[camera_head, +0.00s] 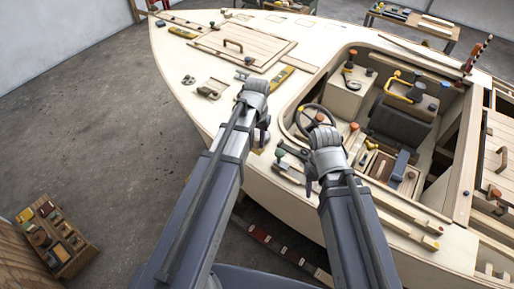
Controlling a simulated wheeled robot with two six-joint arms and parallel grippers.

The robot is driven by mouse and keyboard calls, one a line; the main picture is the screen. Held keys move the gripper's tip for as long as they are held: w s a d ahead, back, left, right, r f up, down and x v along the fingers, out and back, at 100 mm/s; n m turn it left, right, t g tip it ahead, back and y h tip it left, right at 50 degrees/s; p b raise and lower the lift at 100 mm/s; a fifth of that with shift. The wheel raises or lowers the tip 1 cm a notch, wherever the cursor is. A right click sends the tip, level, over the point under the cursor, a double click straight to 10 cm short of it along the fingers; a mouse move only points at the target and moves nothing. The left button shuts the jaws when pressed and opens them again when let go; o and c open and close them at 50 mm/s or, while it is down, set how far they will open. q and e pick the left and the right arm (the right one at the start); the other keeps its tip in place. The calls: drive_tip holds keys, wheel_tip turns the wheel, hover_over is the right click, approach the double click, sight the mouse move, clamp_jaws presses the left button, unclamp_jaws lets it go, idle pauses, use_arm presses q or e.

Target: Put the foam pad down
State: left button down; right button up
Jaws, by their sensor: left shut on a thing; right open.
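My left gripper (264,128) is over the near edge of the boat's deck, left of the cockpit. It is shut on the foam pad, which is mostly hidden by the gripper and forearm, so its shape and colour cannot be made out. My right gripper (309,184) is open and empty at the cockpit's near edge, below the steering wheel (314,118).
The pale plywood deck (220,60) carries a hatch (243,45), small fittings and yellow-ended tools. The open cockpit holds a dark seat (400,125) and several loose items. A wooden crate of small things (75,262) stands on the floor at lower left.

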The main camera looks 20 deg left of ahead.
sight(257, 146)
use_arm(q)
drive_tip(key=shift+f+b, duration=1.2)
drive_tip(key=shift+f, duration=0.35)
use_arm(e)
drive_tip(key=shift+f, duration=1.55)
drive_tip(key=shift+f, duration=0.1)
use_arm(q)
drive_tip(key=shift+f, duration=0.25)
use_arm(e)
drive_tip(key=shift+f, duration=0.15)
use_arm(q)
drive_tip(key=c, duration=0.6)
unclamp_jaws()
drive_tip(key=shift+r, duration=0.1)
drive_tip(key=shift+c, duration=0.2)
drive_tip(key=shift+r, duration=0.1)
wheel_tip(257, 146, up, 12)
drive_tip(key=p, duration=1.2)
drive_tip(key=shift+r, duration=0.15)
drive_tip(key=s+d+m+y, duration=0.1)
drive_tip(key=s+d+m, duration=0.1)
drive_tip(key=s+d, duration=0.8)
drive_tip(key=s, duration=0.4)
drive_tip(key=shift+s+d+m, duration=0.15)
drive_tip(key=shift+d+m, duration=0.1)
drive_tip(key=shift+m, duration=0.05)
use_arm(e)
wheel_tip(257, 146, up, 12)
drive_tip(key=shift+r, duration=0.25)
